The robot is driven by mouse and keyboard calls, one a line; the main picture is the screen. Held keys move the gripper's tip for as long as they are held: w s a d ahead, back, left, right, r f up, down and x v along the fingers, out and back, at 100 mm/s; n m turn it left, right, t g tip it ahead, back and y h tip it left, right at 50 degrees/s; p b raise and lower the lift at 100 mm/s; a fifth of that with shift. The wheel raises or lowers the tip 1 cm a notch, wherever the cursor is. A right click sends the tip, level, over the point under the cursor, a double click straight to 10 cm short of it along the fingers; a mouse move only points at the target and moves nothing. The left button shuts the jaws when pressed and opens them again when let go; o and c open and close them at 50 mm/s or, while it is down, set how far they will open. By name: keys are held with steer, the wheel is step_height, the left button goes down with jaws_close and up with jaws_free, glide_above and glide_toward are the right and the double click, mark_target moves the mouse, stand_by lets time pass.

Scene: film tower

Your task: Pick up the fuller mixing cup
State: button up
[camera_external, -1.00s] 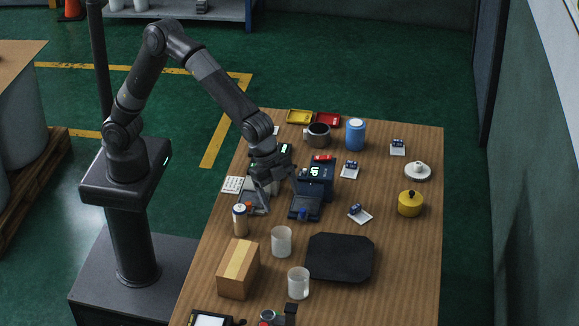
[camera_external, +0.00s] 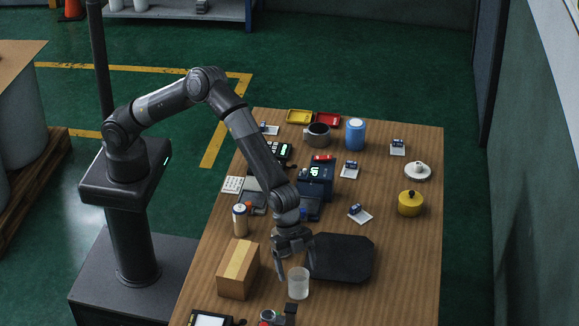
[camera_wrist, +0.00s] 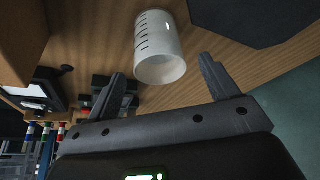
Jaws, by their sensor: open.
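A translucent whitish mixing cup (camera_external: 298,284) stands upright near the front of the table. My gripper (camera_external: 296,276) points down just behind and above it, fingers spread to either side in the picture. The second mixing cup, seen earlier a little farther back, is hidden behind my gripper. In the wrist view one pale cup with dark level marks (camera_wrist: 158,45) lies ahead of my open fingers (camera_wrist: 163,74), apart from them and roughly centred between them. It is probably the front cup. Its inside looks pale, and I cannot tell how full it is.
A cardboard box (camera_external: 239,268) stands left of the cup. A black mat (camera_external: 345,258) lies to the right, close to my gripper. A device with a screen (camera_external: 212,319) lies at the front. The right front table is clear.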

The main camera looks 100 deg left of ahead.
mark_target(303, 297)
steer(key=shift+x, duration=2.65)
steer(key=shift+c, duration=0.4)
steer(key=c, duration=1)
